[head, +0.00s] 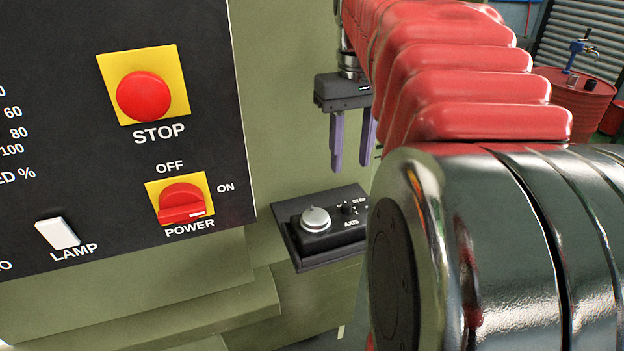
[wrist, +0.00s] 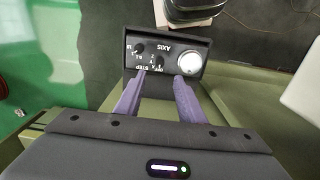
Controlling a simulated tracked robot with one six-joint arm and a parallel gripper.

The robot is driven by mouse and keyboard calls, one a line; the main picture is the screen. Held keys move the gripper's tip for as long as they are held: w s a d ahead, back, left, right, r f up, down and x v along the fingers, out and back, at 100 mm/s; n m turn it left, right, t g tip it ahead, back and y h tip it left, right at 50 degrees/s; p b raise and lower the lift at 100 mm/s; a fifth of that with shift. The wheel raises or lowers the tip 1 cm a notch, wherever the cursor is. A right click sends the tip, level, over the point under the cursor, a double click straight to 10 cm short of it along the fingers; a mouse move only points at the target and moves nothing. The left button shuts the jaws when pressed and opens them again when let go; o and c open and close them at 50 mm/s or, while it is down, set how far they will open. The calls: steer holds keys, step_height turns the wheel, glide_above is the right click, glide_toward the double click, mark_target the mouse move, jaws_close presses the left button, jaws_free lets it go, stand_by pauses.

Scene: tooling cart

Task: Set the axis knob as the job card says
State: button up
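The control box (head: 300,245) is a dark unit on a ledge of the green machine, with a silver dial (head: 315,220) at its left. The small black axis knob (head: 347,208) sits right of the dial, above the word AXIS. In the wrist view the box (wrist: 132,80) appears upside down, with the axis knob (wrist: 160,60) below its label. Its pointer is too small to read. My gripper (head: 352,160) is open and empty above the box, fingers pointing down. In the wrist view its purple fingers (wrist: 160,82) stand apart. No job card is legible in either view.
The black panel (head: 100,190) on the left carries a red STOP button (head: 144,96), a red POWER switch (head: 182,203) and a white LAMP switch (head: 58,233). A red drum (head: 575,100) stands at the back right. A second knob (wrist: 140,48) is beside the axis knob.

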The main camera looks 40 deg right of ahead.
mark_target(347, 204)
step_height(347, 204, down, 11)
steer(key=shift+r, duration=0.15)
stand_by(0.4)
jaws_close()
stand_by(0.3)
